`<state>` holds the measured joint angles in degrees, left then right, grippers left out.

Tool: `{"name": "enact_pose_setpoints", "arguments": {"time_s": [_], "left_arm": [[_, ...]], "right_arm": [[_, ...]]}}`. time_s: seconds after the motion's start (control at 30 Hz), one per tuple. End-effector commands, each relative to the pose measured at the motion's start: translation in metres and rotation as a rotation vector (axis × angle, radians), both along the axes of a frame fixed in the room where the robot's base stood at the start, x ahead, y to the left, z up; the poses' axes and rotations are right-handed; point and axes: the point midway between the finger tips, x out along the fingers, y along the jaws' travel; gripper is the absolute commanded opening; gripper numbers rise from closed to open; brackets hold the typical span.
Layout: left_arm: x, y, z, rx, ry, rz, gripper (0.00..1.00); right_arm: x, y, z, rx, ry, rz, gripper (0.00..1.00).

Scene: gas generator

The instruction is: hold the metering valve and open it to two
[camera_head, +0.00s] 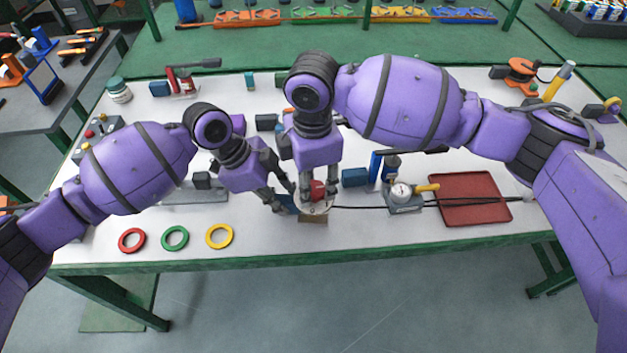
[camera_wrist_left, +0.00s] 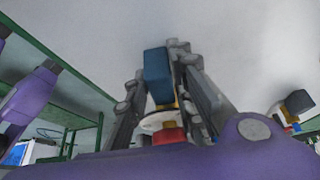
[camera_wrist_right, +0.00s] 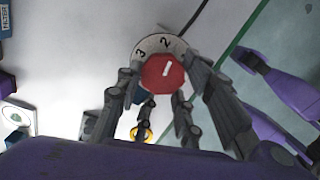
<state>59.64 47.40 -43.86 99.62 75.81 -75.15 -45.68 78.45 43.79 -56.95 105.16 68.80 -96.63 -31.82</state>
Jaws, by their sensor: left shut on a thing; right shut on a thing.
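The metering valve has a red knob (camera_head: 317,189) over a white dial (camera_head: 313,208), near the table's front edge. Its blue body shows in the left wrist view (camera_wrist_left: 157,75), between the fingers of my left gripper (camera_wrist_left: 165,85), which is shut on it. My right gripper (camera_head: 318,193) is shut on the red knob, which also shows in the right wrist view (camera_wrist_right: 163,73). There the dial (camera_wrist_right: 150,46) shows a 2 and a 3. The knob's white mark points up, slightly right, close to the 2; its exact setting is unclear. Fingers hide the rest of the dial.
Red (camera_head: 132,240), green (camera_head: 175,238) and yellow (camera_head: 219,236) rings lie to the left. A gauge (camera_head: 402,194) with a yellow part and a dark red tray (camera_head: 470,197) lie to the right. A black hose (camera_head: 360,207) runs right from near the valve.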

Motion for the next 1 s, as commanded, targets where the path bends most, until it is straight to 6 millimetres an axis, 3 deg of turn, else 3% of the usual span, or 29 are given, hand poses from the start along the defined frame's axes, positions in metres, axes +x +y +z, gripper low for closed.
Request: {"name": "enact_pose_setpoints", "arguments": {"time_s": [0.4, 1.0], "left_arm": [[-0.0013, -0.0020, -0.0004, -0.003, 0.000, -0.004, 0.00], [-0.0013, -0.0032, -0.0003, -0.005, 0.000, -0.003, 0.00]], "right_arm": [[-0.0020, 0.0051, 0.0007, 0.010, 0.000, 0.225, 0.09], [-0.0032, 0.0070, 0.0009, 0.014, 0.001, 0.267, 0.09]]}}
